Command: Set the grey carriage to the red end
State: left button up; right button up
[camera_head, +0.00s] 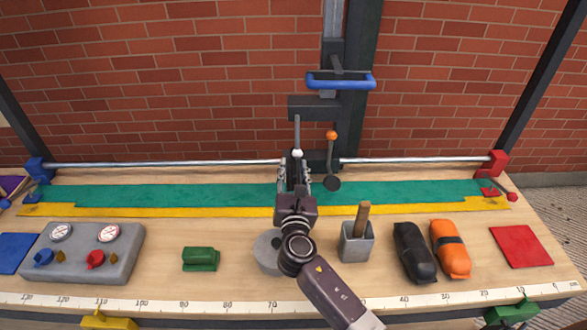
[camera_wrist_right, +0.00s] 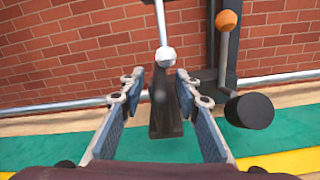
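A metal rail (camera_head: 200,163) runs along the back of the bench from a blue end block (camera_head: 37,168) at left to a red end block (camera_head: 497,162) at right. A dark grey upright block, seemingly part of the carriage, stands at mid-rail; it shows in the right wrist view (camera_wrist_right: 166,118). A lever with a white knob (camera_wrist_right: 166,56) rises above it. My right gripper (camera_head: 294,175) is at this block, its fingers (camera_wrist_right: 163,84) spread on either side of it. Contact cannot be told. The gripper hides the block's lower part in the head view. My left gripper is out of view.
An orange-knobbed lever (camera_head: 332,136) and a black cylinder (camera_wrist_right: 249,111) sit just right of the gripper. A column with a blue handle (camera_head: 340,81) stands behind. A grey holder (camera_head: 356,243), black pouch (camera_head: 414,253) and orange pouch (camera_head: 451,249) lie in front. The green strip (camera_head: 420,192) is clear rightward.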

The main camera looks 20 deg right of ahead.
grip_shut()
